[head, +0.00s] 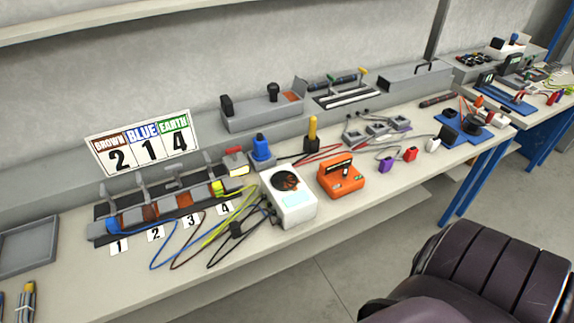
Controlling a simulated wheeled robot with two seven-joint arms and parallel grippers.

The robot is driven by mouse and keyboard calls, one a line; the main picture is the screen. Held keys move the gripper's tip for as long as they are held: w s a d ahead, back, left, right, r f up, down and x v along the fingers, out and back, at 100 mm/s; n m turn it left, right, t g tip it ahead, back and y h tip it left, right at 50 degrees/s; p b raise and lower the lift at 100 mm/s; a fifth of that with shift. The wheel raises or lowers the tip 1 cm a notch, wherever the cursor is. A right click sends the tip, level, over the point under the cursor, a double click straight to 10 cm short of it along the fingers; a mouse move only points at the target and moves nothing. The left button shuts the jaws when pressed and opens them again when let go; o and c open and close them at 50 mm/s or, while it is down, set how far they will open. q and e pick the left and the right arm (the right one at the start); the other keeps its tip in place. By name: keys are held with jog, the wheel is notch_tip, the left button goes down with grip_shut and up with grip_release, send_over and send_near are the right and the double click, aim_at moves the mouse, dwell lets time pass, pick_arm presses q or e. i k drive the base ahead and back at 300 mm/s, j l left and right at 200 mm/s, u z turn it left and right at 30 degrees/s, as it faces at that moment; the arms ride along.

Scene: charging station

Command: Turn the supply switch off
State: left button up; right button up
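No part is clearly marked as the supply switch, so I cannot tell which one it is or how it is set. A white box with a dark round dial (292,203) stands at the bench's front edge in the head view. Just right of it is an orange box with a black handle on top (341,178). Behind them a long grey box (262,112) carries black upright parts. Neither of my grippers shows in the head view.
The long bench (150,290) holds a numbered wire terminal row (165,205) and a sign reading 2 1 4 (143,143). An empty grey tray (28,246) is at the left. A dark padded chair (480,275) stands at lower right.

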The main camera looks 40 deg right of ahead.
aim_at(233, 149)
jog(key=i+z, duration=0.15)
jog(key=z, duration=0.35)
jog(key=i+z, duration=0.1)
jog(key=z, duration=0.35)
